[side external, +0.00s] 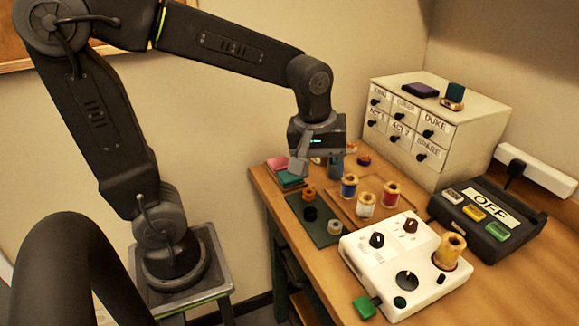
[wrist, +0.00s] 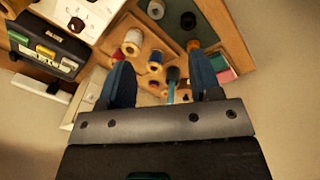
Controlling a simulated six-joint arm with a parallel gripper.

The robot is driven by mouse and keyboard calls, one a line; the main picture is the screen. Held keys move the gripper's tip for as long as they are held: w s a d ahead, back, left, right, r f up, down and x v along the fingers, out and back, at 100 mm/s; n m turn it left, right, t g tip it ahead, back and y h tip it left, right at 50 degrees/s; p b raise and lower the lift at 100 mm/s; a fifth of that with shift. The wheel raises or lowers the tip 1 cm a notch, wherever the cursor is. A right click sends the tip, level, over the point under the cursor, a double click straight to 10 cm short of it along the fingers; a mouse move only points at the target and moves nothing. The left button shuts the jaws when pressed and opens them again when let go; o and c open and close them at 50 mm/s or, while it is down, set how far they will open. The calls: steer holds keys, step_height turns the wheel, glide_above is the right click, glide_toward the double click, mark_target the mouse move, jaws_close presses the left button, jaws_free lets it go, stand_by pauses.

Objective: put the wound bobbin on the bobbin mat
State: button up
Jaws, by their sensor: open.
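My gripper (side external: 316,168) is open and hangs above the back part of the table. In the wrist view its two fingers (wrist: 159,62) are apart, with nothing clearly held between them. A dark green mat (side external: 327,237), which looks like the bobbin mat, lies at the table's left side and also shows in the wrist view (wrist: 172,32). On it are an orange bobbin (side external: 309,194), a black bobbin (side external: 310,213) and a grey-white bobbin (side external: 307,228). I cannot tell for certain which one is the wound bobbin.
Several thread spools, including a blue one (side external: 348,186) and a red one (side external: 390,194), stand on a brown board right of the mat. A white control box (side external: 385,262) with a yellow spool (side external: 450,247) stands in front. A drawer cabinet (side external: 455,120) and black switch box (side external: 480,240) limit the right.

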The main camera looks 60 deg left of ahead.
steer(key=s+r+m+t, duration=0.3)
steer(key=s+m, duration=0.6)
steer(key=m, duration=0.2)
steer(key=shift+s+d, duration=0.15)
steer(key=shift+d, duration=0.3)
